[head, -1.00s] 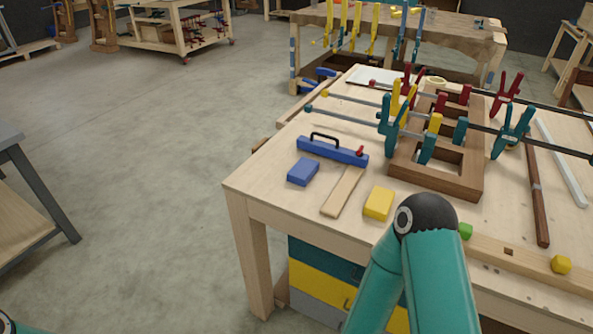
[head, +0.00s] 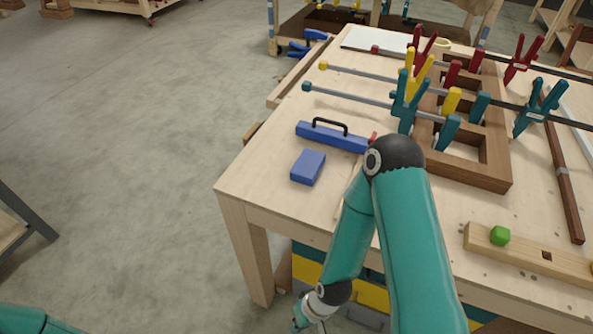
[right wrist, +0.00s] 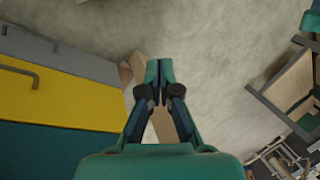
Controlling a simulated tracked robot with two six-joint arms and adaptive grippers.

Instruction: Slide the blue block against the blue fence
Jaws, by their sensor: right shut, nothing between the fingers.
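The blue block (head: 308,167) lies flat on the workbench, near its left edge in the head view. The blue fence (head: 333,137), a long bar with a black handle, lies just behind it. A strip of bare bench shows between them. My right gripper (head: 306,322) is low in front of the bench, below its top and well away from the block. In the right wrist view my right gripper (right wrist: 159,70) has its fingers together with nothing between them. My right arm hides part of the bench top. My left gripper is not in view.
A brown wooden frame with several clamps (head: 497,150) stands right of the fence. The workbench (head: 262,190) is bare left of the block. Drawers (right wrist: 60,95) are beside my right gripper.

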